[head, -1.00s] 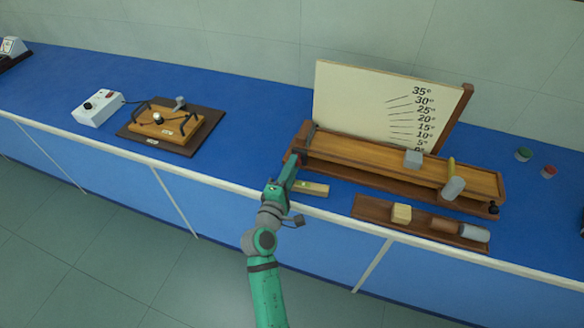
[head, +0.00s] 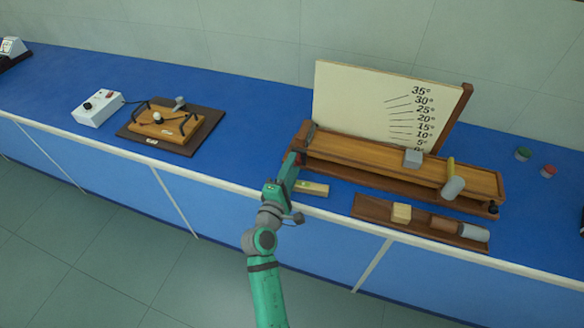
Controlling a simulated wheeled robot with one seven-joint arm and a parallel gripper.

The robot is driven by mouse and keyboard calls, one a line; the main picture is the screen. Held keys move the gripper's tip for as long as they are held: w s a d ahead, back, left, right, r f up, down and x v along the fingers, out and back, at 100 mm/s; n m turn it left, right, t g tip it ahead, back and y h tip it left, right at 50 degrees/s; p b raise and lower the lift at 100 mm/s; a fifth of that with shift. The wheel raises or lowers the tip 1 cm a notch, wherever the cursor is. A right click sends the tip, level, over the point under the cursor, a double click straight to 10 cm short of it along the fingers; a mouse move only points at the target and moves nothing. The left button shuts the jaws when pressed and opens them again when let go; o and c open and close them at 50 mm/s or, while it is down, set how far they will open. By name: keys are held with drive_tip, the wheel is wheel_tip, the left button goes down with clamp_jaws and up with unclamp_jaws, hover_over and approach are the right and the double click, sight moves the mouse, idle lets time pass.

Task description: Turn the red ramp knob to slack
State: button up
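The inclined-plane ramp (head: 345,152) is a long wooden board on a base at the right of the bench, with its board low. A small patch of red (head: 300,156), likely the red ramp knob, shows at the ramp's left end, mostly hidden by my gripper. My gripper (head: 293,162) is at that left end, its tip at or very near the knob. Its fingers are too small and covered to tell whether they are open, shut or touching the knob.
An angle board (head: 350,95) stands behind the ramp. A grey block (head: 413,158) and a grey cylinder (head: 453,188) are at the ramp. A spirit level (head: 312,188) lies just right of my gripper. A wooden tray (head: 370,208) holds blocks in front.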

drive_tip(key=shift+f, duration=0.35)
